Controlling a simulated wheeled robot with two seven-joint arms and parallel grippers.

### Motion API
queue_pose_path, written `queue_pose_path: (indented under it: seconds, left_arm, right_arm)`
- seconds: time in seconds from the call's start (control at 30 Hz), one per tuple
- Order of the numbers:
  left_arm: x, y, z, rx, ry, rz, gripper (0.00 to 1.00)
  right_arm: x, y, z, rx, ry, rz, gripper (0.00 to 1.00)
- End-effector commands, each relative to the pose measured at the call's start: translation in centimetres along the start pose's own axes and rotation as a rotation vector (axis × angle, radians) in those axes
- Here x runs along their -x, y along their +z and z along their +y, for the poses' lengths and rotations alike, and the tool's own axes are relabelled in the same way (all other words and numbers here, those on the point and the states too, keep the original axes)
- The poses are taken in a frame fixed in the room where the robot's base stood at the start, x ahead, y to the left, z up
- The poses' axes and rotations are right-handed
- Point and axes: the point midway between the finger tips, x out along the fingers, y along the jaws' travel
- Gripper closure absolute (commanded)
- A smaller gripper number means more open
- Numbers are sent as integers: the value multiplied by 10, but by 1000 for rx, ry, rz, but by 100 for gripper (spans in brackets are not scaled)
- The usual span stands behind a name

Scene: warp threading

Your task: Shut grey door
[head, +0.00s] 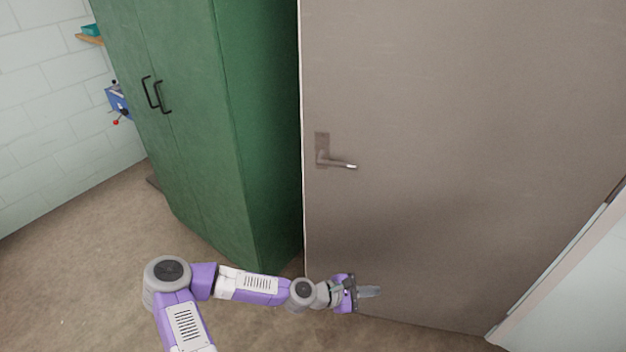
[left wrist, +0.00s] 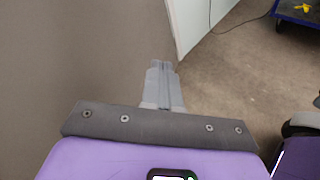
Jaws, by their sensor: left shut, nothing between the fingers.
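The grey door (head: 450,130) fills the right half of the head view and stands open, its free edge next to a green cabinet. Its lever handle (head: 334,156) is on the left side of the door, near the free edge. My left gripper (head: 372,291) is shut and empty, low in front of the door and below the handle. In the left wrist view the shut fingers (left wrist: 162,85) point along the door face (left wrist: 75,55), which fills the left side. I cannot tell whether they touch it. My right gripper is not in view.
A green cabinet (head: 195,120) with black handles stands left of the door. A pale door frame (head: 570,270) is at the lower right. A blue thing (head: 118,100) is by the white wall. A blue cart (left wrist: 298,12) stands far right in the wrist view. Brown floor (head: 80,270) is clear at left.

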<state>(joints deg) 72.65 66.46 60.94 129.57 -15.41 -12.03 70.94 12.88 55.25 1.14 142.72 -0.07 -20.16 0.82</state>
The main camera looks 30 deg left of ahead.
Motion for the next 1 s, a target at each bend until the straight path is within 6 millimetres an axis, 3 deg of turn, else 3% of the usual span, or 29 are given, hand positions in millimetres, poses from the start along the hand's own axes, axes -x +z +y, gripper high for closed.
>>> queue_pose_path:
  seconds: [0.03, 0.1, 0.2, 0.3, 0.4, 0.5, 0.67, 1.0]
  left_arm:
    - [25, 3, 44, 95, 108, -17, 100]
    - [60, 6, 96, 209, 240, -52, 100]
    - [119, 9, 157, 343, 408, -107, 100]
    - [177, 12, 200, 435, 542, -160, 100]
    - [222, 14, 226, 493, 634, -201, 100]
    - [247, 16, 239, 523, 683, -227, 100]
    - [251, 17, 249, 533, 702, -239, 100]
    - [204, 19, 288, 530, 699, -238, 100]
  right_arm:
    - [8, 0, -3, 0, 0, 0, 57]
    - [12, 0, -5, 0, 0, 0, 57]
    - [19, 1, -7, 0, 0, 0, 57]
    - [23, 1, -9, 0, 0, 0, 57]
    - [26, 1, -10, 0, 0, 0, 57]
    - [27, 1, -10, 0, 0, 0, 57]
    - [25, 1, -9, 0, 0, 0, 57]
    - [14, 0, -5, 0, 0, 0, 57]
